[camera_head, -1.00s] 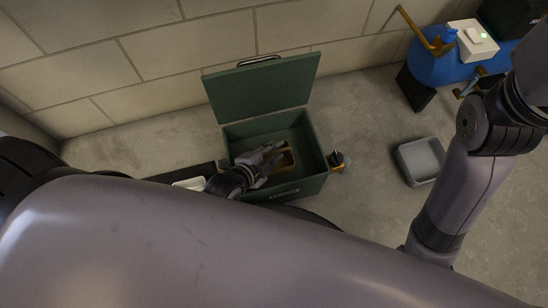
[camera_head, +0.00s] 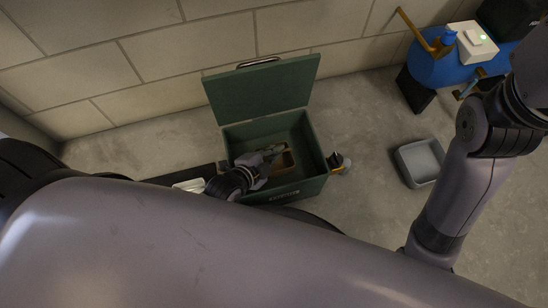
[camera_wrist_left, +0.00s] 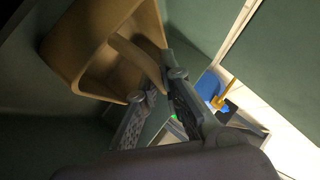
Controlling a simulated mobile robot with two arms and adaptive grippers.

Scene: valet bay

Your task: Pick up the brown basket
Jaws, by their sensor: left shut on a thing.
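The brown basket (camera_head: 285,163) is inside the open green chest (camera_head: 318,158), near its front right part. In the left wrist view the basket (camera_wrist_left: 92,38) shows large at the upper left, tilted in the picture, with a brown bar running across it. My left gripper (camera_head: 277,154) reaches down into the chest from the left. In the left wrist view its fingers (camera_wrist_left: 160,97) are at the end of that bar, shut on the basket. The fingers and the chest wall hide part of the basket. My right arm shows at the right, but its gripper is out of view.
The raised chest lid (camera_head: 262,90) stands behind, near the block wall. A grey bin (camera_head: 420,163) sits on the floor to the right. A blue tank (camera_head: 432,68) stands at the back right.

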